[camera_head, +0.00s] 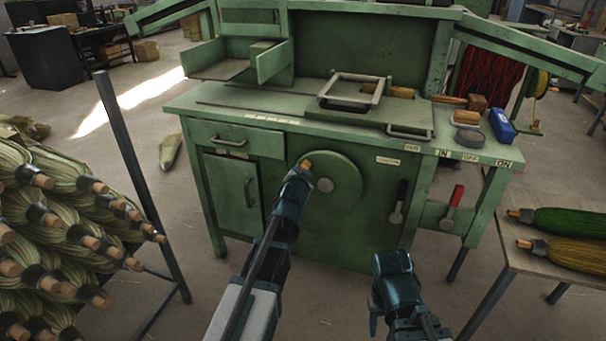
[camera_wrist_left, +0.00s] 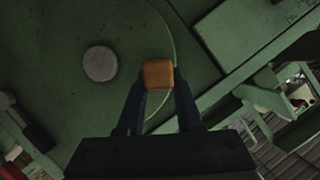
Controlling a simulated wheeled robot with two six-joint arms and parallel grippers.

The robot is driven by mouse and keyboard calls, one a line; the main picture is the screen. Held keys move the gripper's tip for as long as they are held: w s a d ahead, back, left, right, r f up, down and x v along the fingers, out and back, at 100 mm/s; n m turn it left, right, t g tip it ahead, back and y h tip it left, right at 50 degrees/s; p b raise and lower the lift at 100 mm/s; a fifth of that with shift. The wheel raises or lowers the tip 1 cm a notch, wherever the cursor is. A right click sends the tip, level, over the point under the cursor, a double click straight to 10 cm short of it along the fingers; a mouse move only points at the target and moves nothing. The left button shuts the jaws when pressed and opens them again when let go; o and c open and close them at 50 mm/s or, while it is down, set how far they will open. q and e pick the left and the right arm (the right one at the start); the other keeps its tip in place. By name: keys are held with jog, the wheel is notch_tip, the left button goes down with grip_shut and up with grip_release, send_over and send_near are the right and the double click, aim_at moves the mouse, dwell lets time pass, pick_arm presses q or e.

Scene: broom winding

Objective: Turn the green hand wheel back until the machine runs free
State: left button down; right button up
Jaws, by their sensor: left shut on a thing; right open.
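The green hand wheel (camera_head: 338,182) is a round disc on the front of the green machine, with a grey hub at its centre. Its wooden knob (camera_head: 306,163) sits at the wheel's upper left. My left gripper (camera_head: 301,172) is at the knob and shut on it. In the left wrist view the knob (camera_wrist_left: 158,74) is between the two fingers, and the wheel's hub (camera_wrist_left: 100,64) shows to the left. My right gripper (camera_head: 391,266) is open and empty, low in front of the machine and to the right of the wheel.
A red-handled lever (camera_head: 456,196) and a dark lever (camera_head: 399,202) are on the machine's front right. A rack of brooms (camera_head: 60,220) with a metal post (camera_head: 140,180) stands at the left. A table with green and yellow brooms (camera_head: 565,222) stands at the right.

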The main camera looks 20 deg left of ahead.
pick_arm(q)
jog(key=shift+f, duration=0.1)
jog(key=c, duration=0.6)
grip_release()
jog(key=shift+o, duration=0.2)
